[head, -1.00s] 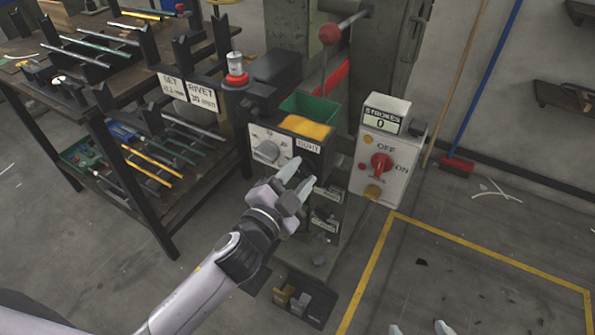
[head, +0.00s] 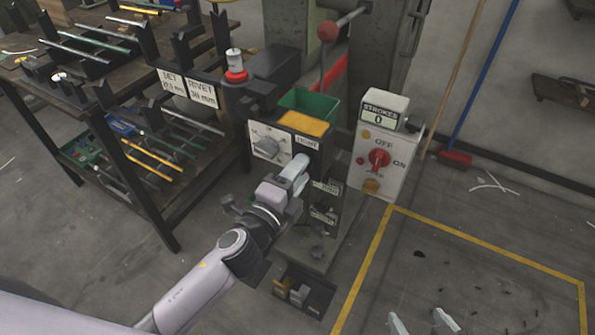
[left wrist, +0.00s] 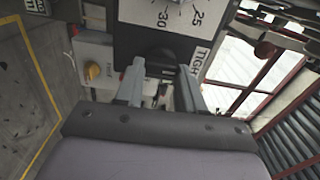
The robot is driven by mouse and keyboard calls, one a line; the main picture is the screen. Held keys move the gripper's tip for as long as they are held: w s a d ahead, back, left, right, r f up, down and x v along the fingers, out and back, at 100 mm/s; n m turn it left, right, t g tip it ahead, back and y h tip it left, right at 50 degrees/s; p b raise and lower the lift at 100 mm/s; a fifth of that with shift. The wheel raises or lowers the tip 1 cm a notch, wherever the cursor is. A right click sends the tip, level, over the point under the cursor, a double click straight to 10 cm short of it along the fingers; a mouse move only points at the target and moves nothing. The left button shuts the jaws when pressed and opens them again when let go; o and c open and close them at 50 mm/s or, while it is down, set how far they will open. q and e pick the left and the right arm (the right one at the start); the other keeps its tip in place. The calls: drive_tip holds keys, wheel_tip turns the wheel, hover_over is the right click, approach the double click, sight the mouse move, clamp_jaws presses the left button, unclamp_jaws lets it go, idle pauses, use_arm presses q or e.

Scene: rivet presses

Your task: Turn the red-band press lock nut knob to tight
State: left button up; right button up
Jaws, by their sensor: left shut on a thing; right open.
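The press (head: 342,150) stands in the middle of the head view, with a red stripe (head: 335,73) on its frame. My left gripper (head: 300,168) is at the panel just below that label. In the left wrist view its two fingers (left wrist: 160,88) are on either side of a dark lock nut knob (left wrist: 157,54), shut on it. The fingers hide the knob in the head view. My right gripper (head: 420,322) is open and empty at the bottom edge, over the floor.
A control box (head: 383,160) with a red switch and a STROKES counter reading 0 stands right of the panel. A green bin (head: 308,103) sits behind the panel. A rack table (head: 130,180) with rods is at left.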

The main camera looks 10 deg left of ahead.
idle(0.5)
use_arm(q)
drive_tip(key=o, duration=1)
drive_tip(key=shift+o, duration=0.2)
drive_tip(key=shift+s, duration=0.1)
drive_tip(key=v, duration=0.7)
